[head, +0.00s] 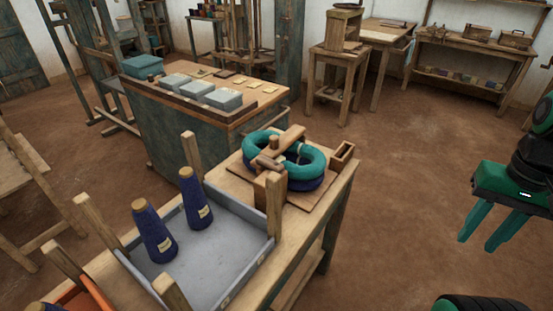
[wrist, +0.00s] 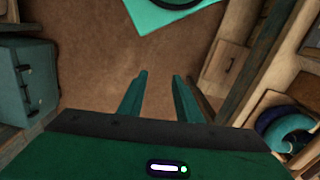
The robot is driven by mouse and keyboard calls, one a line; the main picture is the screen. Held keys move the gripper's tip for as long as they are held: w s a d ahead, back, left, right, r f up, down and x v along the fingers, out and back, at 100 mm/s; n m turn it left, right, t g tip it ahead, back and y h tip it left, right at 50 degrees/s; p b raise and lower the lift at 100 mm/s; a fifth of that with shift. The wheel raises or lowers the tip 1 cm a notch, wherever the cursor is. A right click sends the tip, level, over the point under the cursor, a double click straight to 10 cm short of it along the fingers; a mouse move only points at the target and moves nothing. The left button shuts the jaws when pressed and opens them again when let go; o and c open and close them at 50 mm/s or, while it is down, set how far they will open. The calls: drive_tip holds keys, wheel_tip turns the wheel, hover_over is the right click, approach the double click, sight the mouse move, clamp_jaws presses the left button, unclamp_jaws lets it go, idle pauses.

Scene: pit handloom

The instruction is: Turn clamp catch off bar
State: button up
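The clamp stands on a wooden board (head: 318,200) at the far end of the near table. Its wooden bar (head: 291,137) lies across a teal ring-shaped hank (head: 313,158), with a dark blue hank below. A small wooden piece (head: 268,162), possibly the catch, sits at the bar's near-left end; I cannot tell exactly how it lies on the bar. My gripper (head: 488,228) is in the air to the right of the table, well apart from the clamp, fingers spread and empty. In the wrist view my gripper (wrist: 160,85) points at bare floor, and part of the teal hank (wrist: 282,121) shows at right.
A grey tray (head: 208,281) with two blue yarn cones (head: 196,198) and upright corner posts stands left of the clamp. A small open wooden box (head: 342,155) is right of it. A chest with grey-blue boxes (head: 222,97) stands behind. The floor (head: 410,190) between table and gripper is clear.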

drive_tip(key=shift+o, duration=1.4)
drive_tip(key=shift+w, duration=0.1)
drive_tip(key=w+a+r+n+t, duration=0.1)
drive_tip(key=w+a+r+n, duration=0.25)
drive_tip(key=w, duration=0.45)
drive_tip(key=n+t+y, duration=0.2)
drive_tip(key=n+y, duration=0.2)
drive_tip(key=n, duration=0.9)
approach(277, 164)
drive_tip(key=shift+h, duration=0.3)
drive_tip(key=x, duration=0.8)
drive_tip(key=shift+a+f, duration=0.1)
drive_tip(key=shift+a, duration=0.25)
